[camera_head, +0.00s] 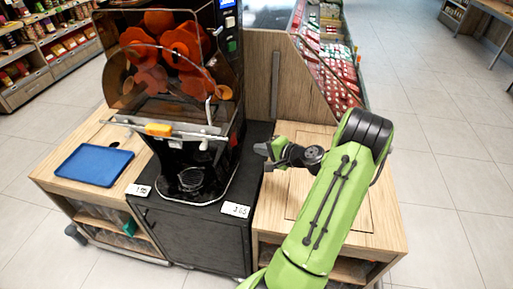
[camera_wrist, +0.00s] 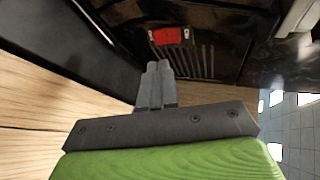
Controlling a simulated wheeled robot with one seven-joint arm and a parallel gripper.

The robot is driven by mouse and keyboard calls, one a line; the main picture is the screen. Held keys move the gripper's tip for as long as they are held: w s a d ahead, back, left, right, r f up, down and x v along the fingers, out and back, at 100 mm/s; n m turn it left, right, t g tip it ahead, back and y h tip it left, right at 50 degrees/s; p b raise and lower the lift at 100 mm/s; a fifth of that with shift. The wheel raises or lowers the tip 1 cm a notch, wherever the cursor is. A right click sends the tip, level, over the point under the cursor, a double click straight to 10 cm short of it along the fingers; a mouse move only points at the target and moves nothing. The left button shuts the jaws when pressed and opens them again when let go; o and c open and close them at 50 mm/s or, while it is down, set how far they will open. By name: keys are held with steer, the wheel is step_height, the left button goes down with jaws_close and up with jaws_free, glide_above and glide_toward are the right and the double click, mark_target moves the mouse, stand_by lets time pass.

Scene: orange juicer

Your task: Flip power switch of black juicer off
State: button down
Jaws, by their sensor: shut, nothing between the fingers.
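The black juicer (camera_head: 228,45) stands on a dark cabinet in the head view, with orange rotors behind a tinted cover. In the wrist view, a red power switch (camera_wrist: 173,36) sits on the juicer's dark side panel (camera_wrist: 215,60), above a row of vent slots. My gripper (camera_wrist: 154,68) is shut and empty, its tips just below the switch in the picture. I cannot tell whether they touch the panel. In the head view my gripper (camera_head: 264,150) is right of the juicer, above the wooden counter. The switch is hidden there.
A blue tray (camera_head: 94,165) lies on the left wooden counter. Price cards (camera_head: 235,209) stand at the cabinet's front edge. The right wooden counter (camera_head: 385,215) is bare under my arm. A wooden panel (camera_head: 262,85) and a red-stocked shelf (camera_head: 330,75) stand behind.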

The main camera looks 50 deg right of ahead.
mark_target(234, 143)
steer(key=b+x, duration=0.1)
steer(key=x, duration=1)
steer(key=shift+w+a, duration=0.1)
